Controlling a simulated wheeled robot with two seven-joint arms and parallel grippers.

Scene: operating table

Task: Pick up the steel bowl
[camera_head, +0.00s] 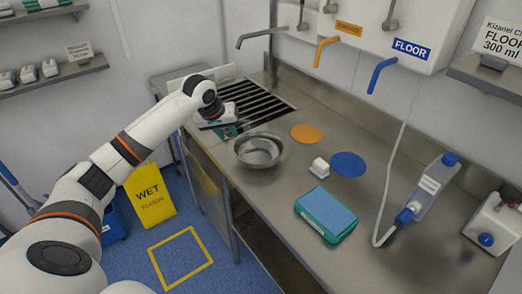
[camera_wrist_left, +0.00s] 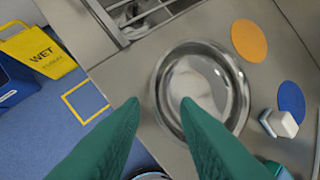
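The steel bowl (camera_head: 258,151) is round, shiny and empty. It stands upright on the steel counter, just in front of the slatted drain. My left gripper (camera_head: 227,130) is above the counter, to the upper left of the bowl in the head view and apart from it. My right gripper is in neither view.
Orange disc (camera_head: 306,132), blue disc (camera_head: 348,164), white block (camera_head: 319,168) and teal box with blue top (camera_head: 327,213) lie right of the bowl. The slatted drain (camera_head: 255,100) is behind. A yellow wet-floor sign (camera_head: 150,195) stands on the floor.

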